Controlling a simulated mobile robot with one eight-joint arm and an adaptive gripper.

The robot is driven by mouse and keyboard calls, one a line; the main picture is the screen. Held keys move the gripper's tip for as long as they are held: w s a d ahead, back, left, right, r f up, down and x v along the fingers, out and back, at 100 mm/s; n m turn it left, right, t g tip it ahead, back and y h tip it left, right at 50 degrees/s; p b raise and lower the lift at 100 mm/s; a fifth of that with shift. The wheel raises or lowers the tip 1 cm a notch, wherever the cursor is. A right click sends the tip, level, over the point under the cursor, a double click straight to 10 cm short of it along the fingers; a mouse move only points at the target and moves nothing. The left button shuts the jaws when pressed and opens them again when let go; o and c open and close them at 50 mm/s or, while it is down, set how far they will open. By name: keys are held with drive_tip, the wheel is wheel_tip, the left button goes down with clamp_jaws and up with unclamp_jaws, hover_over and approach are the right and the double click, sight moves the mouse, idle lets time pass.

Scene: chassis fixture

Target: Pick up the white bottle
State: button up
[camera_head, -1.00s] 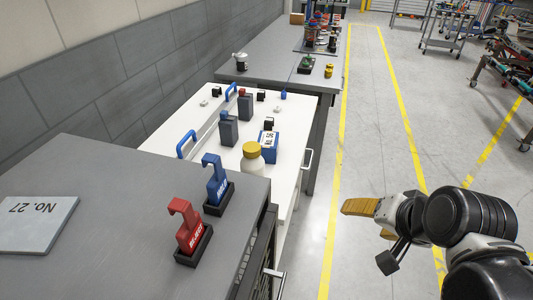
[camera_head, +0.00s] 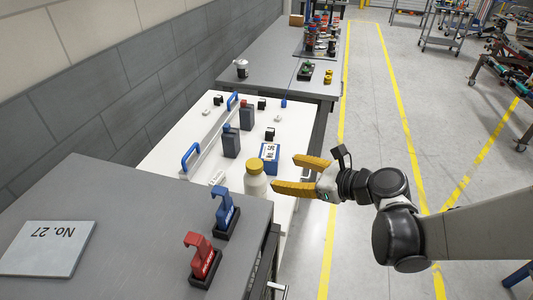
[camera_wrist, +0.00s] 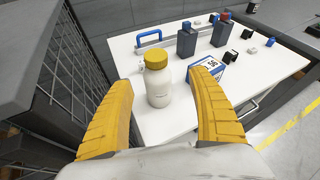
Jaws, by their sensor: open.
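The white bottle (camera_head: 256,183) with a yellow cap stands upright on the white table (camera_head: 180,143), near its front edge. My gripper (camera_head: 288,174) is open, with yellow fingers pointing left toward the bottle. In the head view the fingertips are just right of the bottle. In the wrist view the bottle (camera_wrist: 159,84) appears ahead, between and beyond the two fingers (camera_wrist: 165,90). No finger is seen touching it. The grey cabinet edge hides the bottle's base in the head view.
A blue-and-white box (camera_head: 270,156) stands close behind the bottle. Grey bottles (camera_head: 231,141) and blue handles (camera_head: 190,156) are farther back. The grey cabinet (camera_head: 130,215) carries red (camera_head: 203,258) and blue (camera_head: 224,208) tools in holders. Open floor lies to the right.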

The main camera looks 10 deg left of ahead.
sight(259, 166)
drive_tip(key=shift+m+y, duration=0.3)
drive_tip(key=shift+m, duration=0.4)
drive_tip(key=x, duration=0.3)
drive_tip(key=b+x, duration=0.1)
drive_tip(key=x, duration=0.2)
drive_tip(key=shift+w+a+r, duration=0.1)
drive_tip(key=shift+a, duration=0.3)
drive_tip(key=b+x, duration=0.2)
drive_tip(key=x, duration=0.2)
drive_tip(key=shift+a, duration=0.2)
drive_tip(key=shift+w+a, duration=0.1)
drive_tip(key=shift+a, duration=0.25)
drive_tip(key=shift+d, duration=0.1)
clamp_jaws()
